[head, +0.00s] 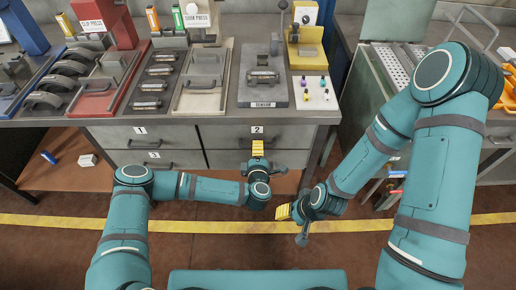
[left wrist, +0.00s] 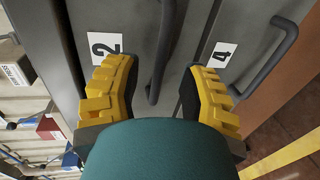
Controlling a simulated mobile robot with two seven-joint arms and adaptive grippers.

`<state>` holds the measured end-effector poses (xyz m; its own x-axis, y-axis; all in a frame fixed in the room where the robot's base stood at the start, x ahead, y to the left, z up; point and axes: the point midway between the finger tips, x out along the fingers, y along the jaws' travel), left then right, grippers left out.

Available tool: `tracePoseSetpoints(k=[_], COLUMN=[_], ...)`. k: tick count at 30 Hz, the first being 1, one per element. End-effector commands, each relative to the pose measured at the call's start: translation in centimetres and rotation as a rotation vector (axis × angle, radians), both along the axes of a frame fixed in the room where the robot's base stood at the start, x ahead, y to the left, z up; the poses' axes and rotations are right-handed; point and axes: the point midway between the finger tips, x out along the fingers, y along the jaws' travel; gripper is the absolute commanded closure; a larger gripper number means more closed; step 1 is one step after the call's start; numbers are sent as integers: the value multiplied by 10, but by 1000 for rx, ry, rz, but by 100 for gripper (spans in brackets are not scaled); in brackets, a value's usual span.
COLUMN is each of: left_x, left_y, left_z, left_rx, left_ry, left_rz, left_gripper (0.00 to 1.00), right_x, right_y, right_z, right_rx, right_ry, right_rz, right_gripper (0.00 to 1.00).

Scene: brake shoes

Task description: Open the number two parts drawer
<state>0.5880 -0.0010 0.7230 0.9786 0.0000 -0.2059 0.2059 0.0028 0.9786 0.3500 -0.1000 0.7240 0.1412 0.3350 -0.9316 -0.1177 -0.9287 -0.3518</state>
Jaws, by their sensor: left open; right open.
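The number two parts drawer (head: 225,132) is under the bench in the head view, its front flush with the cabinet. Its label "2" (head: 257,129) shows just above my left gripper (head: 258,147), which is at the drawer front. In the left wrist view, the open yellow fingers (left wrist: 159,72) have the dark bar handle (left wrist: 158,50) of drawer two between them, with gaps visible on both sides. The head view mostly hides this handle behind the gripper. My right gripper (head: 284,212) is open and empty above the floor, its fingers pointing left, away from the drawers.
Drawer 1 (head: 110,138) and drawer 3 (head: 128,160) are at left. Drawer four's label (left wrist: 222,54) and handle (left wrist: 265,62) are close to my left fingers. The bench top (head: 215,116) carries presses and trays. The floor in front of the drawers is clear.

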Motion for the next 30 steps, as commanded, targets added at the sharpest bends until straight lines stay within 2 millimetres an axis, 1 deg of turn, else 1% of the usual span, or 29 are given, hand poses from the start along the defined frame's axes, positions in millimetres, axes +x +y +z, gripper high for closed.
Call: tracePoseSetpoints(k=[1, 3, 6, 10, 17, 18, 20, 21, 22, 30], left_x=[7, 15, 22, 26, 26, 26, 26, 26, 26, 26], left_y=[0, 0, 0, 0, 0, 0, 0, 0, 0, 1], left_z=[-3, -4, -5, -6, -5, -5, -5, -5, -5, -5], left_rx=[0, 0, 1, 1, 1, 1, 1, 1, 1, 1], left_ry=[-1, -1, 0, 0, 0, 0, 0, 0, 0, 0], left_rz=[1, 1, 0, -1, -1, -1, -1, -1, -1, -1], left_gripper=[59, 59, 59, 59, 59, 63, 84, 98, 100, 100], right_x=[0, 1, 1, 1, 1, 1, 1, 1, 1, 1], right_y=[0, 0, 0, 0, 0, 0, 0, 0, 0, 0], right_z=[-3, -4, -6, -6, -6, -6, -6, -6, -6, -6], right_rx=[0, 0, 0, 0, 0, 0, 0, 0, 0, 0], right_ry=[-1, -2, -3, -3, -4, -4, -3, -3, -3, -3], right_rz=[0, -1, -1, -1, -1, -1, -1, -1, -1, -1], right_gripper=[53, 53, 53, 53, 53, 53, 53, 53, 53, 53])
